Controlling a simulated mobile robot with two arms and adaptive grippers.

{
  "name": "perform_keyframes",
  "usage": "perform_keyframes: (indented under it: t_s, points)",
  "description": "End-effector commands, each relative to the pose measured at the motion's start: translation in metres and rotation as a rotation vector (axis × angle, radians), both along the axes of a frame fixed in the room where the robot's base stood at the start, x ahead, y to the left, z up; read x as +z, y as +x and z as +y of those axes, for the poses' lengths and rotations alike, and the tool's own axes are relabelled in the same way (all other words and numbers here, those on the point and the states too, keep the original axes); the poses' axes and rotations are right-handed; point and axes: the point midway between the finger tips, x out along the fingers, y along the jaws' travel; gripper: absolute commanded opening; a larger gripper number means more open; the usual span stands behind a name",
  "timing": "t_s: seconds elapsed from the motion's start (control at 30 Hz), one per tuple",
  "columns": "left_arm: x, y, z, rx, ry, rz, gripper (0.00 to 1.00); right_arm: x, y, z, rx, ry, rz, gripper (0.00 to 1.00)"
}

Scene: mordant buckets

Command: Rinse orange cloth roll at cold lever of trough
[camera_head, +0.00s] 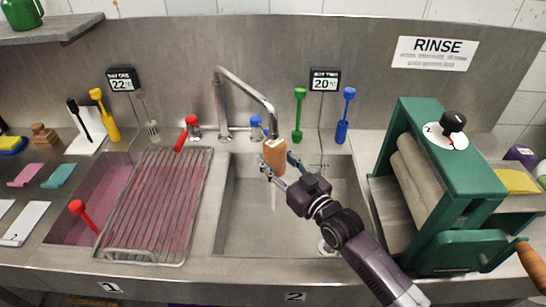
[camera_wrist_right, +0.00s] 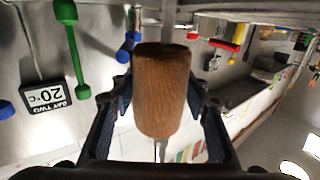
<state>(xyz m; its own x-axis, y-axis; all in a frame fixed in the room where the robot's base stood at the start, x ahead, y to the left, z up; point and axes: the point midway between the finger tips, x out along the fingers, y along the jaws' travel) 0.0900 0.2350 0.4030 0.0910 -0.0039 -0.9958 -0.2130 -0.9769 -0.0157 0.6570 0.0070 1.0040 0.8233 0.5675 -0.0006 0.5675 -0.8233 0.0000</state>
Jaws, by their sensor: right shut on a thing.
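The orange-brown cloth roll (camera_head: 274,156) is upright under the spout of the tap (camera_head: 247,88), over the grey trough basin (camera_head: 228,228). My right gripper (camera_head: 276,167) is shut on it; the wrist view shows the roll (camera_wrist_right: 162,92) between both fingers. The roll's top is at the spout's mouth; I cannot tell if they touch. A thin pale streak, seemingly water, shows below the roll in both views. The blue cold lever (camera_head: 256,128) stands just left of the roll, behind the basin, and the red lever (camera_head: 188,128) further left. My left gripper is not in view.
A wire rack (camera_head: 160,200) lies across the left basin, with a red-handled tool (camera_head: 78,208) beside it. Green (camera_head: 299,110) and blue (camera_head: 346,112) tools stand behind the right basin. A green roller machine (camera_head: 440,180) stands to the right. A display (camera_head: 325,80) reads 20°C.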

Motion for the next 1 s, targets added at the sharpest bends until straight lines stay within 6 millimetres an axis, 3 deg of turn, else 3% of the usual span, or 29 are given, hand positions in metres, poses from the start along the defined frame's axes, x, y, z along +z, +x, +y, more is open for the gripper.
perform_keyframes:
  t_s: [0.33,1.0]
  points:
    - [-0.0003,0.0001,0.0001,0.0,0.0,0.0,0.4,0.0011,0.0017,-0.0053,0.0,0.001,-0.002,0.15]
    - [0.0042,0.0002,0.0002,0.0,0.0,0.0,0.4,0.0009,-0.0013,0.0043,0.0,0.001,-0.002,0.15]
